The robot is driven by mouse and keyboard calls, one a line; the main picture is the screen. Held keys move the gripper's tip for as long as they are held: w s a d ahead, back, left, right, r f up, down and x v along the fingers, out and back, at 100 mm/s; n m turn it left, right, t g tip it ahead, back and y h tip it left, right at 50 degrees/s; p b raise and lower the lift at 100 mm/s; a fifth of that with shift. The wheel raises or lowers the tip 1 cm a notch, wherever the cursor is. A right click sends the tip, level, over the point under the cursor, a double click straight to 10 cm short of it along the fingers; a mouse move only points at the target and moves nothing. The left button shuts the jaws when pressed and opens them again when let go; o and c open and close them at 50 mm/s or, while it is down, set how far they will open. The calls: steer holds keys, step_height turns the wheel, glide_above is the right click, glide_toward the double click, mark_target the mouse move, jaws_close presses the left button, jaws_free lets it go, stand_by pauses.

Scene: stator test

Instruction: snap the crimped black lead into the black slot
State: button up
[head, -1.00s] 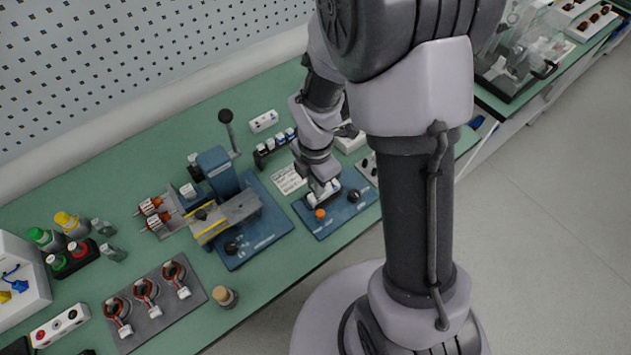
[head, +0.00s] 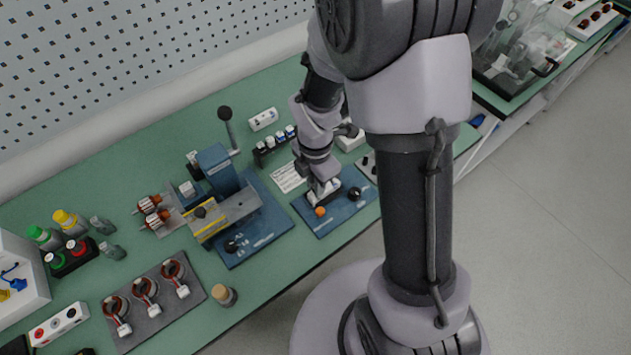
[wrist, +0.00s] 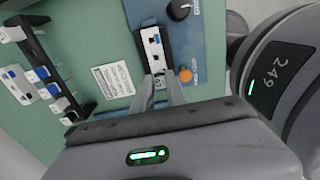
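My gripper (wrist: 159,82) points down at a narrow white block (wrist: 153,46) with small blue and dark openings. The block sits on a blue base plate (wrist: 206,45). The fingertips are close together at the near end of the block, with something small and pale between them; I cannot tell if they grip it. I cannot make out the crimped black lead, or which opening is the black slot. In the head view, my gripper (head: 321,189) is low over the same blue plate (head: 336,212), and the arm hides part of it.
An orange knob (wrist: 185,75) stands right beside the fingertips, and a black knob (wrist: 179,10) is farther along the plate. A printed card (wrist: 114,79) and a black rack (wrist: 56,75) of small connectors lie to the left. A blue lever press (head: 222,170) stands left of the plate.

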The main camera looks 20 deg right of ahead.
steer(key=o, duration=0.4)
step_height(320, 180, up, 17)
steer(key=p, duration=0.7)
steer(key=shift+r, duration=0.2)
